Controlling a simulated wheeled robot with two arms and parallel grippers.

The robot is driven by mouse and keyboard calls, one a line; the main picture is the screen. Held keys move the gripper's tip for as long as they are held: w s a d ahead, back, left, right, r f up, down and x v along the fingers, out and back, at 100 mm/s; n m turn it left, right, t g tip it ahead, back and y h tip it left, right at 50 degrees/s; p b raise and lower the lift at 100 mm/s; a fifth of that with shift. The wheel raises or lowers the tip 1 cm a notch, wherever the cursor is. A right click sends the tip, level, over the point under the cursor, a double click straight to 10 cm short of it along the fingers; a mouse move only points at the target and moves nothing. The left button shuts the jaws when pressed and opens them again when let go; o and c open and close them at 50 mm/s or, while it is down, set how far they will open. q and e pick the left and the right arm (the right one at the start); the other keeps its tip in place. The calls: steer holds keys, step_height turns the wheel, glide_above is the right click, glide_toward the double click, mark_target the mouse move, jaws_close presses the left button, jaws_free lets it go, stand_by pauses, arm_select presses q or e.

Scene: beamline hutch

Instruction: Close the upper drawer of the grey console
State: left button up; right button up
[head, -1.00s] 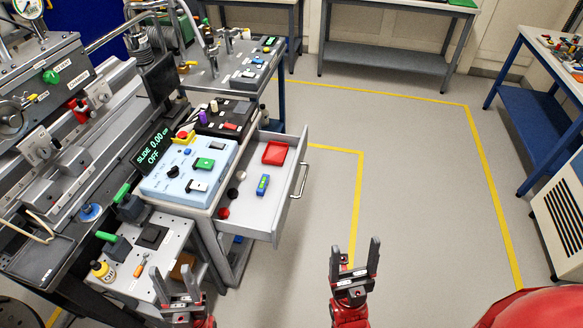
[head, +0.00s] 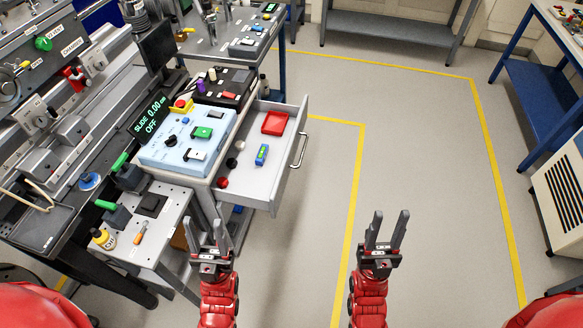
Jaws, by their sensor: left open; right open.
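The grey console (head: 205,207) stands left of centre with its upper drawer (head: 262,182) pulled out to the right. The drawer's bar handle (head: 299,151) is on its right-hand front. Inside lie a red tray (head: 274,123), a blue-green block (head: 262,155) and several small round knobs along the left side. My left gripper (head: 206,235) is open and empty, in front of the console and below the drawer in the picture. My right gripper (head: 387,233) is open and empty over the floor, to the right of and below the drawer. Neither appears to touch the drawer.
A light blue control box (head: 187,140) and a black box (head: 225,86) sit on the console top. A small side table (head: 151,219) with a yellow bottle (head: 103,239) is close to my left gripper. Open floor (head: 420,150) lies right of the drawer; a white cabinet (head: 562,200) stands far right.

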steer(key=w+d+f+m+g+h+b, duration=0.2)
steer(key=w+f+m+g+h+b, duration=0.1)
steer(key=f+m+h, duration=0.1)
steer(key=w+d+f+m+g+h+b, duration=0.2)
steer(key=w+d+f+m+h, duration=0.1)
steer(key=w+f+m+h, duration=0.1)
steer(key=w+d+f+m+g+h+b, duration=0.2)
steer(key=w+f+m+g+h+b, duration=0.1)
steer(key=w+f+m+h, duration=0.1)
steer(key=shift+w+d+f+m+g+h+b, duration=0.2)
steer(key=shift+d+f+m+g+h+b, duration=0.15)
steer(key=shift+h, duration=0.35)
jaws_close()
steer(key=w+d+f+m+g+y+b, duration=0.25)
steer(key=w+f+b, duration=0.3)
steer(key=f, duration=0.45)
steer(key=n+g+y+b, duration=0.3)
steer(key=g+y+b, duration=0.4)
steer(key=y+b, duration=1.1)
glide_toward(280, 191)
steer(key=w, duration=0.4)
steer(key=shift+w+a+r+y+p, duration=0.1)
steer(key=shift+w+a+y+p, duration=0.1)
steer(key=shift+a, duration=0.5)
steer(key=shift+w+a+r+y+p, duration=0.1)
steer(key=shift+w+a+y, duration=0.05)
steer(key=shift+a, duration=0.55)
